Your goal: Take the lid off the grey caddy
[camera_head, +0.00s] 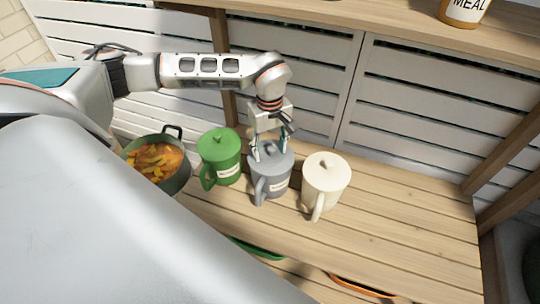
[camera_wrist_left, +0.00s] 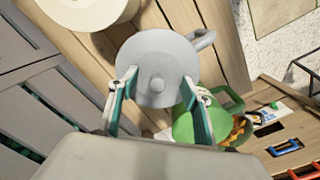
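The grey caddy (camera_head: 270,187) stands upright on the wooden bench, its handle toward the front left. Its round grey lid (camera_wrist_left: 150,50) is on, with a small knob (camera_wrist_left: 157,83) in the middle. My left gripper (camera_head: 269,150) points down over the lid from behind. In the left wrist view its two fingers (camera_wrist_left: 158,84) are spread apart with the knob between them; they do not look closed on it. Whether the fingertips touch the lid I cannot tell. My right gripper is in neither view.
A lidded green caddy (camera_head: 220,165) stands close to the left and a lidded cream caddy (camera_head: 322,190) close to the right. A dark pot (camera_head: 180,182) of orange and yellow pieces stands farther left. The bench is clear at right. A shelf (camera_head: 390,35) runs above the back.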

